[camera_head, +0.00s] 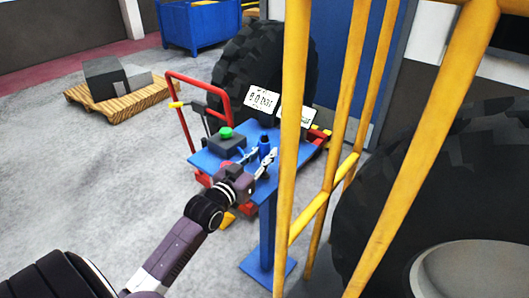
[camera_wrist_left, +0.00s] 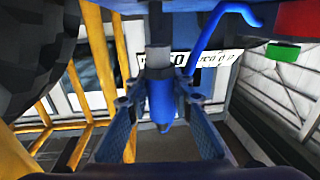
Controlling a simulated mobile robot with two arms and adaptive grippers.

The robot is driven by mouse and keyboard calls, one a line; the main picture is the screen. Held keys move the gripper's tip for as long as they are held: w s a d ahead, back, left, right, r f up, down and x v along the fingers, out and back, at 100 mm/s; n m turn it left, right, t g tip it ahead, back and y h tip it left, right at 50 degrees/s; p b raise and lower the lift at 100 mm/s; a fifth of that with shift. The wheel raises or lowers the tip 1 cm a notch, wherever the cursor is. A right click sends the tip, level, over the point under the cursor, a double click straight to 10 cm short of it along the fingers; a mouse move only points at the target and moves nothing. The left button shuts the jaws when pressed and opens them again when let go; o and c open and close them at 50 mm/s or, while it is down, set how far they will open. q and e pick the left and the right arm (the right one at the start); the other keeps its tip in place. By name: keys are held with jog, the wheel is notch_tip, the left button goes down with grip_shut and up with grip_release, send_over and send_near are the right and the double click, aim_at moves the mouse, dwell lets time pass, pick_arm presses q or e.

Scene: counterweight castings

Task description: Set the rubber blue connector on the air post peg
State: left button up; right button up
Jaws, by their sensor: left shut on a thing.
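The blue connector (camera_head: 264,143) stands upright above the blue air post plate (camera_head: 204,160) in the head view. My left gripper (camera_head: 257,161) comes from the near side, its fingers on either side of the connector. In the left wrist view, which is upside down, the connector (camera_wrist_left: 161,102) sits between the fingers, which are shut on it. A dark grey cylinder (camera_wrist_left: 158,52) lies in line with it, between it and the blue plate. I cannot tell whether this is the peg or how far the connector sits over it. My right gripper is out of view.
A box with a green button (camera_head: 226,132) stands on the plate beside the connector. Yellow rails (camera_head: 293,120) rise close on the right. A large tyre (camera_head: 245,65) and a pressure sign (camera_head: 262,102) stand behind. A red-handled cart (camera_head: 172,100) is at left.

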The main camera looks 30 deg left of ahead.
pick_arm(q)
jog(key=shift+p, duration=0.3)
dwell(0.9)
jog(key=shift+r+p, duration=0.1)
jog(key=shift+p, duration=0.45)
dwell(0.5)
jog(key=shift+f+b, duration=1.05)
jog(key=shift+f, duration=0.75)
jog(key=o, duration=1.1)
jog(key=shift+c, duration=0.2)
jog(key=s, duration=1.2)
jog(key=shift+d, duration=0.15)
jog(key=shift+s, duration=0.1)
